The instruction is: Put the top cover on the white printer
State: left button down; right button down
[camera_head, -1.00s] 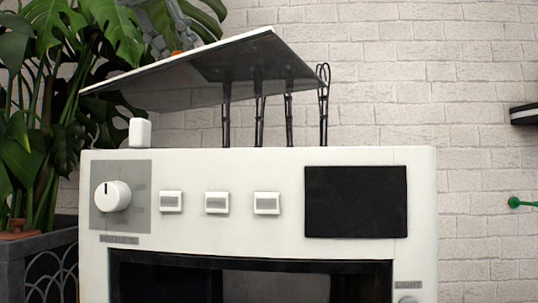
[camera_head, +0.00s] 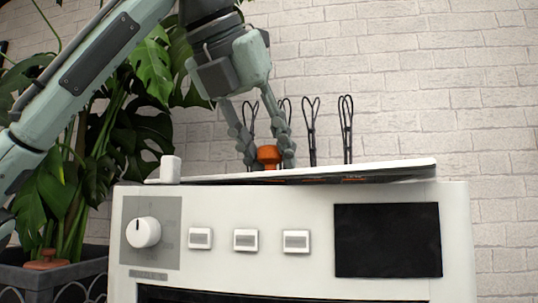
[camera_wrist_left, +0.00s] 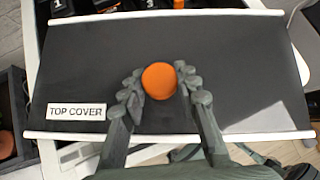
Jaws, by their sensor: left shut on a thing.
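The top cover (camera_head: 395,169) is a thin flat plate lying just over the top of the white printer (camera_head: 400,192). It is seen nearly edge-on and tilts slightly, with its right end higher; I cannot tell whether it touches the printer. In the left wrist view the cover (camera_wrist_left: 235,75) is dark with white edges and a "TOP COVER" label (camera_wrist_left: 76,111). My left gripper (camera_head: 266,158) is shut on the cover's orange knob (camera_head: 268,154). The knob (camera_wrist_left: 159,80) sits between the fingers in the wrist view. My right gripper is not in view.
Several black wire loops (camera_head: 311,130) stand up behind the cover. A small white block (camera_head: 170,168) stands at the printer's top left. The printer front has a dial (camera_head: 143,232), buttons and a dark panel (camera_head: 387,240). A leafy plant (camera_head: 100,140) fills the left, before a brick wall.

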pick_arm(q)
jog(key=shift+f, duration=0.3)
jog(key=c, duration=1.1)
grip_release()
jog(key=shift+c, duration=0.2)
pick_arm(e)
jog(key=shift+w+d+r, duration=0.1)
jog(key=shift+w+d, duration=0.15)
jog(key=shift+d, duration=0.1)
